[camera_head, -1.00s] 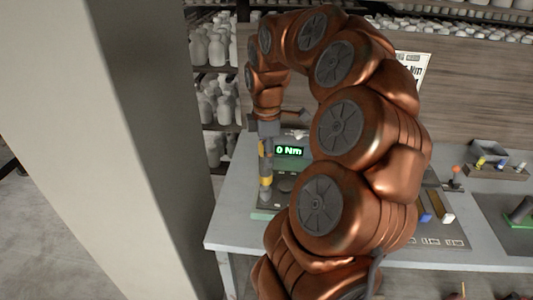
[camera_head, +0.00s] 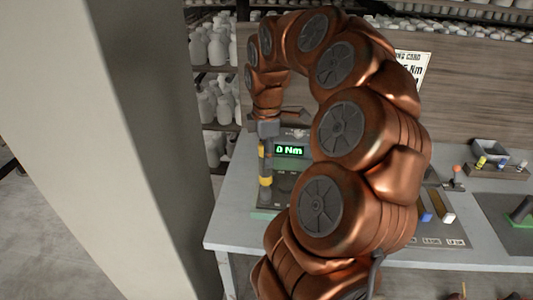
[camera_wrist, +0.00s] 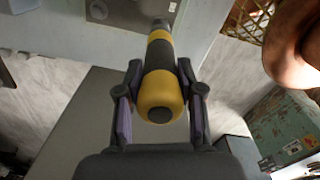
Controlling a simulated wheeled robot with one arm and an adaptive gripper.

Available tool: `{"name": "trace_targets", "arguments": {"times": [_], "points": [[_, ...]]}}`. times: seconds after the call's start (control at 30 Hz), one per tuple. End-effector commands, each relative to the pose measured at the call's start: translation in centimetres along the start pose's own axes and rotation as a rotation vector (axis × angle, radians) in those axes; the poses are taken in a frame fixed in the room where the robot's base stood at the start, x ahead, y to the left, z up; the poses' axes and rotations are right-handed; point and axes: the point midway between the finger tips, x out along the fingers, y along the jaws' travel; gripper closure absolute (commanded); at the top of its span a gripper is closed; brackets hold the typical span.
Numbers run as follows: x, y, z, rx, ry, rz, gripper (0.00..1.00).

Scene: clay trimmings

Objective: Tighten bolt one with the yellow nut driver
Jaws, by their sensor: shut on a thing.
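The yellow nut driver (camera_wrist: 160,92), yellow with dark bands, is held between the two fingers of my gripper (camera_wrist: 160,68). In the wrist view its rounded yellow end faces the camera and its dark end points away, toward a pale grey surface. In the head view the driver (camera_head: 265,180) hangs upright below my gripper (camera_head: 266,140), over the left part of a dark green-edged fixture (camera_head: 268,212). A display (camera_head: 289,151) behind it reads 0 Nm. The bolts cannot be told apart, and contact of the driver tip with one is not clear. My arm hides much of the fixture.
The grey bench (camera_head: 228,228) has free room at its left front. A wide pale pillar (camera_head: 120,120) stands close at the left. Racks of white bottles (camera_head: 210,95) are behind. A small tool rack (camera_head: 495,170) and a grey tray (camera_head: 490,150) stand at the right.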

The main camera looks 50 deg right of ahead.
Motion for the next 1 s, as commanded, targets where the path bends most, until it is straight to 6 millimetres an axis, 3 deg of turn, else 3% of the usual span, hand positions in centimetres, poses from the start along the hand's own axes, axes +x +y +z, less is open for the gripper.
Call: {"name": "trace_targets", "arguments": {"times": [1.0], "points": [[1.01, 0.02, 0.02, 0.000, 0.000, 0.001, 1.00]]}}
